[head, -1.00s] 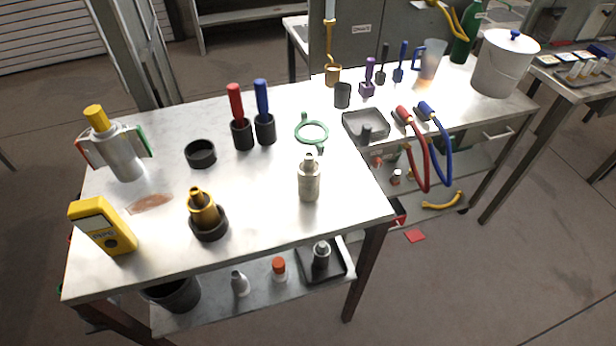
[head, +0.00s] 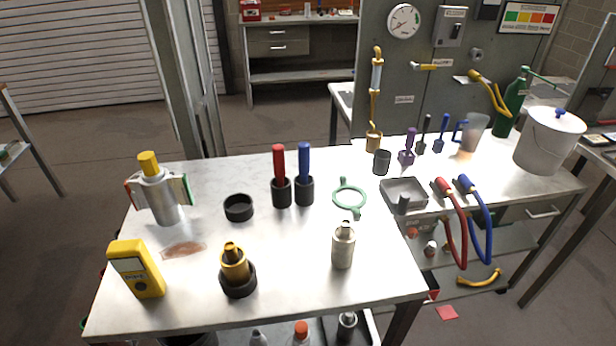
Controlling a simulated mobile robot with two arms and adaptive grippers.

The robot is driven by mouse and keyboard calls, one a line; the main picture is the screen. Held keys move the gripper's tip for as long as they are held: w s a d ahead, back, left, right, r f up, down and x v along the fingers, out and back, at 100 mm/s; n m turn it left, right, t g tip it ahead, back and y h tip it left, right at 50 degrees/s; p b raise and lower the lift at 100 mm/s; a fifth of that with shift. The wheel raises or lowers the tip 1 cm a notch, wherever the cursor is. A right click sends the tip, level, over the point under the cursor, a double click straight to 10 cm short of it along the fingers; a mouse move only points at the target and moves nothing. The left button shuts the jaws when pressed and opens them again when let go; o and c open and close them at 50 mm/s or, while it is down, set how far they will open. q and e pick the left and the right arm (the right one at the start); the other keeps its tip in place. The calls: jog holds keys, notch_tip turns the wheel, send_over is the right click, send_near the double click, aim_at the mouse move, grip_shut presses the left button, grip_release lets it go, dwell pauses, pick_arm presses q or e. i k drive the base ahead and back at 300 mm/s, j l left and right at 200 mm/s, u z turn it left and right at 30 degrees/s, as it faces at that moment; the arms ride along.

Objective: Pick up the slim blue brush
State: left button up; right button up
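A slim blue brush (head: 442,134) stands upright near the back of the right-hand table, its dark blue lower end (head: 438,147) on the tabletop. Beside it on the left are a slim dark brush (head: 424,133) and a thicker purple brush (head: 407,148). A clear jug with a blue handle (head: 473,133) is close on its right. A thicker blue-handled tool (head: 304,160) stands in a black cup on the nearer table, next to a red-handled one (head: 279,162). Neither of my grippers is in view.
The near table (head: 330,285) holds a yellow meter (head: 137,270), a silver canister (head: 160,195), a brass fitting (head: 235,265), a black ring (head: 239,207), a green ring (head: 349,197) and a metal bottle (head: 343,245). Red and blue hoses (head: 485,225) hang over the right-hand table's front edge.

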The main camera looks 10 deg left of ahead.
aim_at(304, 148)
jog(key=i+l+u, duration=0.15)
jog(key=l+u, duration=0.2)
jog(key=i+l+u, duration=0.15)
jog(key=l+u, duration=0.5)
jog(key=l, duration=0.15)
jog(key=i, duration=0.05)
